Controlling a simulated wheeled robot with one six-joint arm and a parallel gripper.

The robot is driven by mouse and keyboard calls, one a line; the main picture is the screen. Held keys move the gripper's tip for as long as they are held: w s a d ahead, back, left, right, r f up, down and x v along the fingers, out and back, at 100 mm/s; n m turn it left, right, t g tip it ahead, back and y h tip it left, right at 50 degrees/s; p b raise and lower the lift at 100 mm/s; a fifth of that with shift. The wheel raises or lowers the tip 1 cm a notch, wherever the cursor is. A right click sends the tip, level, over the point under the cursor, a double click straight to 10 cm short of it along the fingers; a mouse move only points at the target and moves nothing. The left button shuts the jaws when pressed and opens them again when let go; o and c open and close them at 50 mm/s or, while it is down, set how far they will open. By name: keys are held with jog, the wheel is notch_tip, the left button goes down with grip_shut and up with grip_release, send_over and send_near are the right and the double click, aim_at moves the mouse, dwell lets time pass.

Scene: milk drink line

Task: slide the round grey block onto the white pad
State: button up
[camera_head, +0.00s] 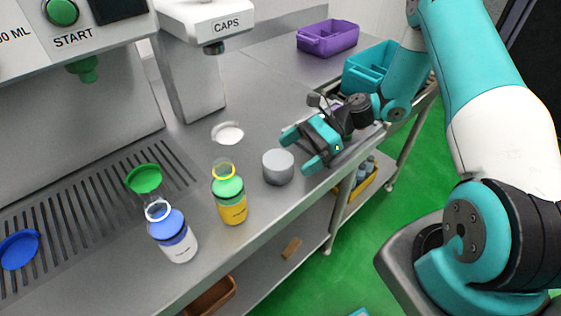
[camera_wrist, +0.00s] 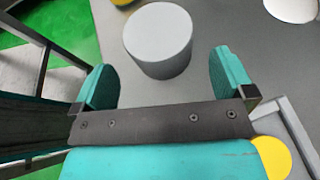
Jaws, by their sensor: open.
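The round grey block (camera_head: 278,167) stands upright on the steel counter, near its front edge. The white pad (camera_head: 228,133) is a flat disc on the counter, behind and to the left of the block. My gripper (camera_head: 294,151) is open just to the right of the block, its fingers pointing at it. In the wrist view the block (camera_wrist: 158,40) lies just ahead of the fingertips, between their lines, and my gripper (camera_wrist: 165,78) holds nothing. The pad (camera_wrist: 293,8) shows at the top right there, partly cut off.
A yellow bottle (camera_head: 231,195) stands left of the block, with a blue-and-white bottle (camera_head: 175,235) further left. A green cap (camera_head: 144,178) and a blue cap (camera_head: 18,249) lie on the slotted grate. The CAPS dispenser (camera_head: 203,20) rises behind the pad. Counter between block and pad looks clear.

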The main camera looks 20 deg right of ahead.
aim_at(249, 149)
jog(key=shift+p+x, duration=0.3)
jog(key=shift+x, duration=2.3)
jog(key=c, duration=1)
jog(key=shift+w+a, duration=0.35)
jog(key=shift+w, duration=0.6)
jog(key=shift+w+a, duration=0.35)
jog(key=shift+w, duration=0.6)
jog(key=shift+w+a, duration=0.35)
jog(key=shift+w, duration=0.55)
jog(key=shift+w+b, duration=0.1)
jog(key=shift+b, duration=0.2)
jog(key=w, duration=0.1)
jog(key=w+a+b, duration=0.1)
jog(key=w, duration=0.2)
jog(key=shift+w+a+f, duration=0.1)
jog(key=shift+w+a, duration=0.1)
jog(key=shift+a, duration=0.1)
jog(key=shift+w+a+b, duration=0.2)
jog(key=shift+w+b, duration=0.15)
jog(key=shift+w, duration=0.15)
